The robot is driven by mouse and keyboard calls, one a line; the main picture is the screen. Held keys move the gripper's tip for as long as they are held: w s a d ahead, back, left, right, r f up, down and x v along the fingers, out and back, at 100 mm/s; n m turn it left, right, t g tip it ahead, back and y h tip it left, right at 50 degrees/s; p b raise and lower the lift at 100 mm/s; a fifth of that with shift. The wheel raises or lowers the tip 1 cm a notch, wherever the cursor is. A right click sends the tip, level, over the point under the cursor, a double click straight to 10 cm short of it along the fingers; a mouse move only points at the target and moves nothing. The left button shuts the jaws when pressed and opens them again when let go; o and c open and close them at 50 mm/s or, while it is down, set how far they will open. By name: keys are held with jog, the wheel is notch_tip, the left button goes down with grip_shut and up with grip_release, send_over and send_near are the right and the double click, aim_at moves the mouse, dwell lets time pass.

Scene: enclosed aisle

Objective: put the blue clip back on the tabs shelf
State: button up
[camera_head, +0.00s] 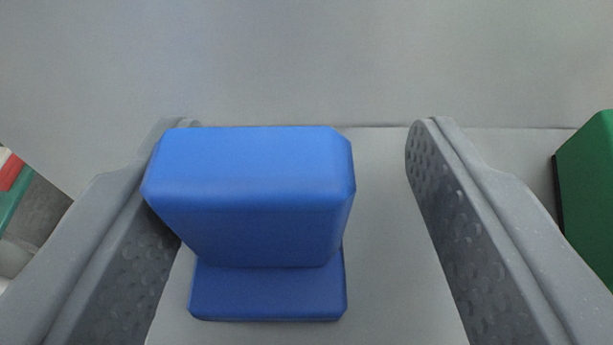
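The blue clip (255,170) stands upright on a grey surface (390,260) in front of a grey wall. It has a thick block on top and a flatter foot below. My gripper (300,130) is open, with one finger on each side of the clip. The left finger is close to the clip's left side; I cannot tell whether they touch. A clear gap lies between the clip and the right finger. No shelf label shows, so I cannot tell which shelf this is.
A green object (590,190) stands at the right edge, just beyond the right finger. A red, white and green item (10,175) shows partly at the left edge, past the surface's left side. The grey wall (300,60) closes off the back.

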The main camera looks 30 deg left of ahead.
jog(key=shift+s+r, duration=0.1)
jog(key=shift+r, duration=0.05)
jog(key=shift+s+d+r, duration=0.15)
jog(key=shift+s+d, duration=0.05)
jog(key=shift+s, duration=0.1)
jog(key=b+v, duration=0.2)
jog(key=v, duration=0.9)
jog(key=shift+d, duration=0.1)
dwell(0.3)
